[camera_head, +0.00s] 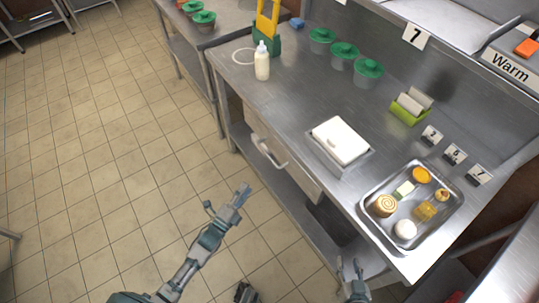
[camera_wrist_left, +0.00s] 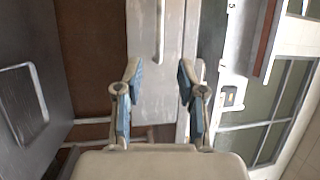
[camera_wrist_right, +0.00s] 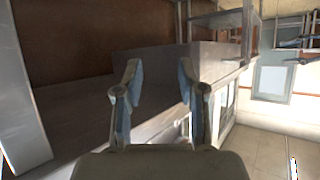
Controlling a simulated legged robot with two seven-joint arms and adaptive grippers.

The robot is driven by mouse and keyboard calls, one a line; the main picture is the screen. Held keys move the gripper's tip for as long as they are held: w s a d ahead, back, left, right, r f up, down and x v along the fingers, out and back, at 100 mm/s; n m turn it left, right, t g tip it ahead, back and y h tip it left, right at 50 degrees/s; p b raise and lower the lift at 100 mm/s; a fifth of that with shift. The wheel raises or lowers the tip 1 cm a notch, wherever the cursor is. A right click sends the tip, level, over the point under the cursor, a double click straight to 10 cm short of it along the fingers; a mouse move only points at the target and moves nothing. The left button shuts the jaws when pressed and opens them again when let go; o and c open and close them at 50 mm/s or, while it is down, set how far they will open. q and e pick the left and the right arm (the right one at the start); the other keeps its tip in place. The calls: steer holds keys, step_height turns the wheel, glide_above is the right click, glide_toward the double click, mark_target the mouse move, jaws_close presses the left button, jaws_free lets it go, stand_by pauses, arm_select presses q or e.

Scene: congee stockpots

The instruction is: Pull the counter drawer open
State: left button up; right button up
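The counter drawer (camera_head: 295,172) is set under the front edge of the steel counter, and its front appears flush with the counter. Its pale bar handle (camera_head: 270,154) is on the drawer front. My left gripper (camera_head: 242,190) is in front of the drawer, below and left of the handle, apart from it. In the left wrist view it is open and empty, with the drawer front (camera_wrist_left: 172,85) beyond the fingers and the handle (camera_wrist_left: 160,32) ahead. My right gripper (camera_head: 349,264) is near the counter's lower right front; in the right wrist view it is open and empty.
On the counter (camera_head: 300,105) stand a white-lidded container (camera_head: 341,139), a food tray (camera_head: 372,223), a bottle (camera_head: 262,62) and green-lidded tubs (camera_head: 343,51). A lower shelf (camera_head: 280,190) runs beneath. The tiled floor (camera_head: 100,150) at left is clear.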

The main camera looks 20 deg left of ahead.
arm_select(q)
steer(key=b, duration=0.2)
glide_toward(267, 154)
steer(key=w, duration=0.3)
steer(key=x, duration=0.3)
steer(key=d+b+x, duration=0.1)
steer(key=x, duration=0.3)
steer(key=shift+d+f, duration=0.15)
arm_select(e)
steer(key=w+a+r+t+y, duration=0.1)
steer(key=w+a+r+t, duration=0.1)
steer(key=r+t, duration=0.4)
steer(key=shift+w+a+r+y, duration=0.15)
steer(key=shift+w+r+y, duration=0.25)
steer(key=shift+w+r, duration=0.25)
steer(key=shift+s+a, duration=0.1)
arm_select(q)
steer(key=shift+a, duration=0.3)
steer(key=c, duration=0.7)
steer(key=shift+s, duration=0.1)
jaws_close()
steer(key=shift+d+f, duration=0.1)
